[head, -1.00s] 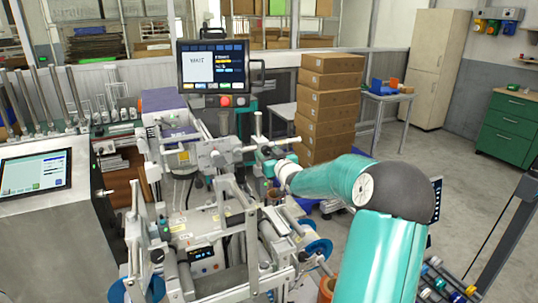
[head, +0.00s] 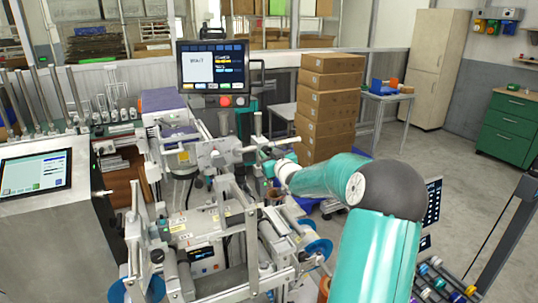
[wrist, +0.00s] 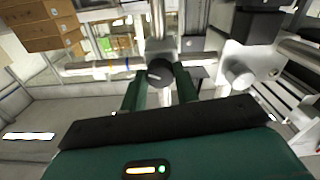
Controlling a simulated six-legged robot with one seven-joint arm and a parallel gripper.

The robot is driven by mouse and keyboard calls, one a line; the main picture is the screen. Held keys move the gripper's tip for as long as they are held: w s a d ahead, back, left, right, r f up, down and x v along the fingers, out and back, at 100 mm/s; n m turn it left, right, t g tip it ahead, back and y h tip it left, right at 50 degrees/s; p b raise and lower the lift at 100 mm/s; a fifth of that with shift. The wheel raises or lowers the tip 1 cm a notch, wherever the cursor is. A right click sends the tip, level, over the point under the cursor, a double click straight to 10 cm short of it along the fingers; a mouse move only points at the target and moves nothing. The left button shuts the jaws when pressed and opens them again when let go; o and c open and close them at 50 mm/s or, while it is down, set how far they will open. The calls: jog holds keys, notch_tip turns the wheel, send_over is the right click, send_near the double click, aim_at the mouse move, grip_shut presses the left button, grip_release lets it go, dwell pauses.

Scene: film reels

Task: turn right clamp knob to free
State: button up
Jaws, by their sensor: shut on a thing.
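The right clamp knob (wrist: 158,72) is a round dark knob with a pale line on its face, on a metal post in the wrist view. My gripper (wrist: 159,82) has its two green fingers on either side of the knob, shut on it. In the head view my gripper (head: 267,166) is at the right end of the machine's upper bars, and the knob there is too small and hidden to make out.
A pale round knob (wrist: 238,75) on a white block is close to the right of my gripper. Metal bars cross behind the knob. The machine (head: 190,225) with its screen (head: 212,66) stands left of my arm. Stacked cardboard boxes (head: 330,95) stand behind.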

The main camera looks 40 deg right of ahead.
jog(key=n, duration=0.6)
jog(key=shift+w+n, duration=0.1)
jog(key=shift+n, duration=0.3)
jog(key=n, duration=0.3)
jog(key=shift+n, duration=0.3)
jog(key=n, duration=0.3)
jog(key=shift+r+n, duration=0.1)
jog(key=shift+n, duration=0.2)
jog(key=n, duration=0.4)
jog(key=shift+n, duration=2.5)
jog(key=o, duration=1)
